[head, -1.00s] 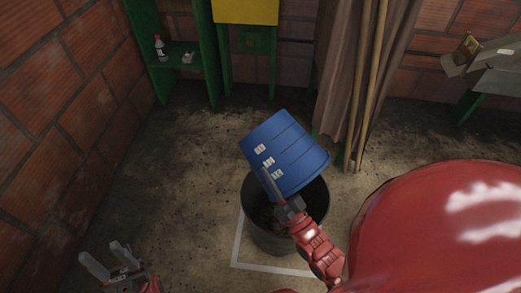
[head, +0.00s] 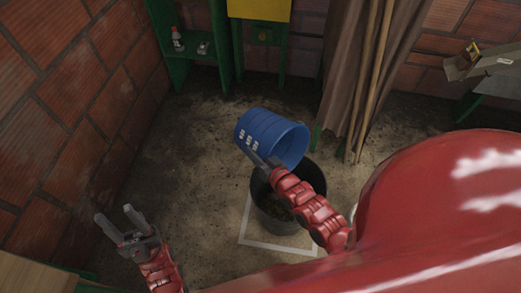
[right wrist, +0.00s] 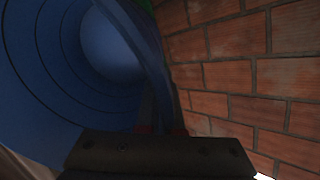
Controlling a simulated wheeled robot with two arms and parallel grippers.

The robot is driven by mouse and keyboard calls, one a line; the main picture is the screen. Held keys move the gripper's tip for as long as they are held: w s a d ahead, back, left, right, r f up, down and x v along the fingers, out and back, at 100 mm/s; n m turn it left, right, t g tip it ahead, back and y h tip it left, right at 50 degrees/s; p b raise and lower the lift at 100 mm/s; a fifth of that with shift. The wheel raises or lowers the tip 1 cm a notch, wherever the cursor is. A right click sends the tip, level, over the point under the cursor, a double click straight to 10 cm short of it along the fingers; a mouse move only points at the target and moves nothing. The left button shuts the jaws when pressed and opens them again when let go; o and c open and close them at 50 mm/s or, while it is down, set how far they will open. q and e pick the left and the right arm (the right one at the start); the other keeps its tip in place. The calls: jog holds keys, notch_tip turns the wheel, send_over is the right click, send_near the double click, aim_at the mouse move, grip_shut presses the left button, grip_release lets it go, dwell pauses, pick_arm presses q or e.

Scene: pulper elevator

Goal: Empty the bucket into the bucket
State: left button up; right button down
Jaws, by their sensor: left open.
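The blue bucket (head: 262,130) is tipped on its side above the black bucket, its mouth toward the lower right. My right gripper (head: 256,158) is shut on its wall near the rim. In the right wrist view the blue bucket (right wrist: 60,60) shows its ringed, bare-looking inside, and its rim runs into the jaws. The black bucket (head: 260,190) stands upright on the floor, with dark brownish material inside. My right arm hides part of it. My left gripper (head: 117,214) is open and empty at the lower left, away from both buckets.
A pale painted outline (head: 250,240) surrounds the black bucket on the floor. A brick wall (head: 75,110) is at left. Green shelving (head: 190,70) with a bottle (head: 177,40), a curtain (head: 345,60) and poles (head: 365,90) stand behind. Floor left of the buckets is clear.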

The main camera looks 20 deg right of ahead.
aim_at(242, 144)
jog(key=w+g+p, duration=0.1)
jog(key=p, duration=0.1)
jog(key=w+a+r+g+p, duration=0.1)
jog(key=p, duration=0.1)
jog(key=w+r+g+h+p, duration=0.1)
jog(key=w+g+p, duration=0.1)
jog(key=shift+a+r, duration=0.15)
jog(key=shift+r, duration=0.05)
jog(key=g, duration=0.1)
jog(key=w+f+g+p, duration=0.1)
jog(key=g+h, duration=0.1)
jog(key=shift+w+a+f+n+p, duration=0.15)
jog(key=shift+a+f+n+p, duration=0.1)
jog(key=shift+f+n+p, duration=0.1)
jog(key=f+g, duration=0.2)
jog(key=f+g+h, duration=0.1)
jog(key=shift+w+a+g, duration=0.1)
jog(key=shift+w+g, duration=0.15)
jog(key=shift+g, duration=0.05)
notch_tip(242, 144, down, 6)
jog(key=s+g+h+b, duration=0.1)
jog(key=g+b, duration=0.2)
jog(key=g, duration=0.1)
jog(key=shift+s+d, duration=0.3)
jog(key=shift+s, duration=0.05)
jog(key=shift+r, duration=0.1)
